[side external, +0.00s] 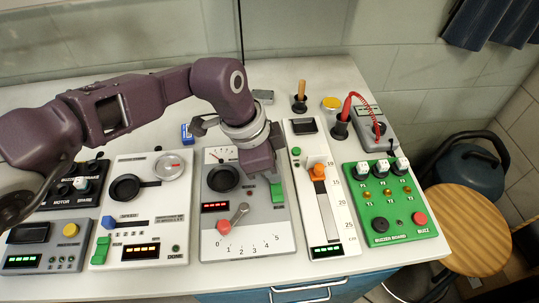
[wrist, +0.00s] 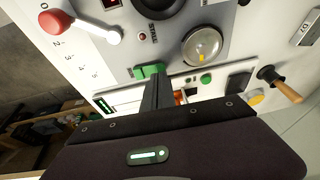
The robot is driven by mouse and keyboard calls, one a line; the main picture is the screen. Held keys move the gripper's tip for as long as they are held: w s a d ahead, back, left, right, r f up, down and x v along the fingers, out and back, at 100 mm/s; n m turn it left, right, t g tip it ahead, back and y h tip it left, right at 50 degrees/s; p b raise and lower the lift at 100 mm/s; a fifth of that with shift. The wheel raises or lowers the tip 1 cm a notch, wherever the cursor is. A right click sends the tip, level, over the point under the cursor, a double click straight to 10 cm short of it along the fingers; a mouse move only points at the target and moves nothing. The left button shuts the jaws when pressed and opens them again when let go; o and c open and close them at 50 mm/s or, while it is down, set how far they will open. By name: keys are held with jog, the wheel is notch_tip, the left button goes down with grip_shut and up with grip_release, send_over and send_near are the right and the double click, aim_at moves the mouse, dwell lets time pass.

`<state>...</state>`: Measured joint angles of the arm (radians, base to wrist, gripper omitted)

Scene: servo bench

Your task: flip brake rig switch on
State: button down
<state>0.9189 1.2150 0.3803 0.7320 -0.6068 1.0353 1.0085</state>
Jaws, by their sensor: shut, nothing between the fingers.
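The brake rig is the grey panel (side external: 262,234) in the middle of the bench; its face fills the upper part of the wrist view (wrist: 172,40). It carries a green rocker switch (side external: 277,192) on its right side, which also shows in the wrist view (wrist: 150,71). My gripper (side external: 268,174) is over the panel's upper right, close to the switch. In the wrist view its shut, empty fingers (wrist: 156,82) reach to the switch's edge and partly hide it. I cannot tell whether they touch it, or which way the switch is set.
The rig also has a black knob (side external: 222,179), a dial (side external: 217,155) and a red-knobbed lever (side external: 223,227). A white slider panel (side external: 336,225) with an orange knob stands close on the right, then a green buzzer board (side external: 397,222). Another white panel (side external: 128,187) stands left.

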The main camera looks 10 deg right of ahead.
jog(key=shift+f, duration=0.45)
jog(key=shift+w+f, duration=0.25)
jog(key=shift+f, duration=0.1)
jog(key=shift+s+r, duration=0.25)
jog(key=shift+s, duration=0.55)
